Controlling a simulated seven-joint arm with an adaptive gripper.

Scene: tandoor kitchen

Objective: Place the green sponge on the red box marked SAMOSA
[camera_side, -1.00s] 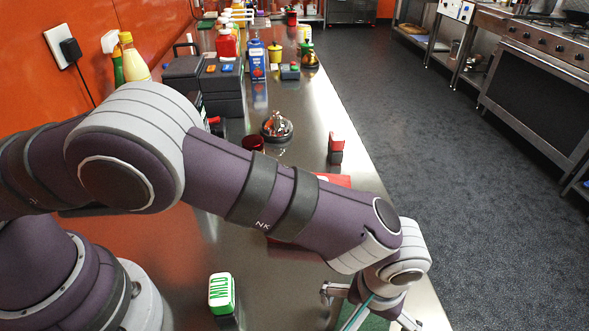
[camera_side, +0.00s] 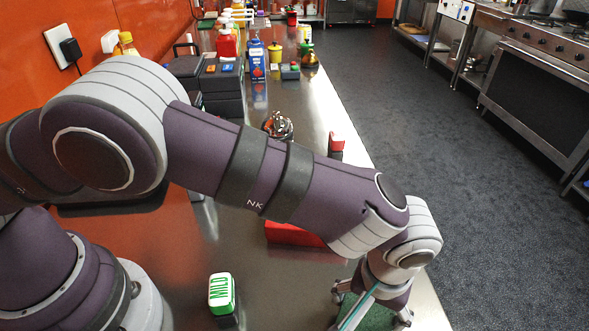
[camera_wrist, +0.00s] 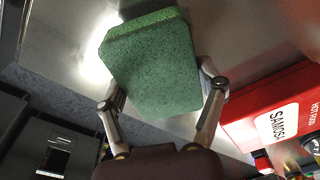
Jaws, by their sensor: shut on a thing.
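The green sponge (camera_wrist: 155,65) is a thick block that fills the upper middle of the wrist view. My gripper (camera_wrist: 160,85) is shut on it, with one finger at each side edge. In the side view my gripper (camera_side: 372,306) is low at the counter's front right, and the sponge (camera_side: 378,318) shows as a dark green patch between the fingers. The red box marked SAMOSA (camera_wrist: 275,115) is at the right of the wrist view, apart from the sponge. In the side view a red box (camera_side: 292,234) is partly hidden behind my forearm.
A green and white box marked MILD (camera_side: 221,293) stands on the steel counter (camera_side: 275,290) left of my gripper. A red-topped block (camera_side: 336,142) stands near the counter's right edge. Bottles and dark cases line the back left.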

